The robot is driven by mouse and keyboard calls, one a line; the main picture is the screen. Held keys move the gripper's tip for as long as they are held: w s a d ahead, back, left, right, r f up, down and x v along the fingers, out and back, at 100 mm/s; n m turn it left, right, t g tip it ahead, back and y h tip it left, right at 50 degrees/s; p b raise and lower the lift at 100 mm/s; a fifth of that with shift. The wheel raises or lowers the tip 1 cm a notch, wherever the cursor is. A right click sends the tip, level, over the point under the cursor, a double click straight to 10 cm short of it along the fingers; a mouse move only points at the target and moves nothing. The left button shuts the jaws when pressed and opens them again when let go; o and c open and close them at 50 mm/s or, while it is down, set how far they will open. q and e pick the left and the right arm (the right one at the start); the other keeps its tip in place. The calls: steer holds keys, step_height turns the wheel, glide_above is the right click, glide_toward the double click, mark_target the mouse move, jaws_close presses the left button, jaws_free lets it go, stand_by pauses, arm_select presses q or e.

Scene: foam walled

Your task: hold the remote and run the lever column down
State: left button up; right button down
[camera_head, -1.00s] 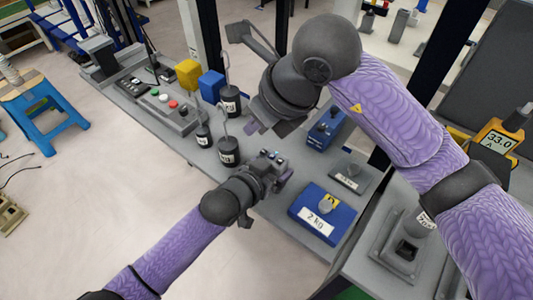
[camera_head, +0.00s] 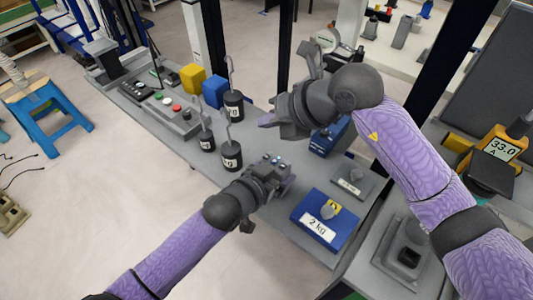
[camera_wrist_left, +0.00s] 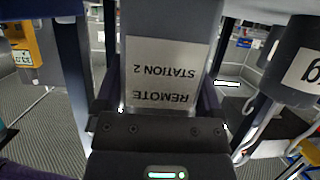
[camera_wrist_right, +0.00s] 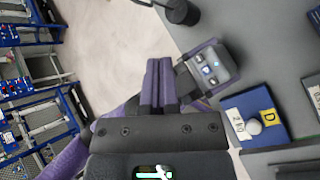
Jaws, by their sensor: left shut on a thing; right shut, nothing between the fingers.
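My left gripper (camera_head: 262,184) is shut on the grey remote (camera_head: 270,168), holding it above the bench with its buttons up. In the left wrist view the remote (camera_wrist_left: 165,50) fills the space between the fingers and carries a label reading "REMOTE STATION 2", upside down. My right gripper (camera_head: 266,119) is shut and empty, above and apart from the remote in the head view. In the right wrist view its closed purple fingers (camera_wrist_right: 161,85) are just left of the remote (camera_wrist_right: 212,65), whose lit buttons show. I cannot tell which upright is the lever column.
The bench holds black hooked weights (camera_head: 231,155), a blue 2 kg block (camera_head: 325,220), a yellow block (camera_head: 192,77), a blue block (camera_head: 214,91) and a button box (camera_head: 172,111). A yellow meter (camera_head: 497,147) reads 33.0 at right.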

mark_target(270, 160)
steer(key=shift+f, duration=3.35)
steer(key=shift+f, duration=0.15)
steer(key=shift+f, duration=0.25)
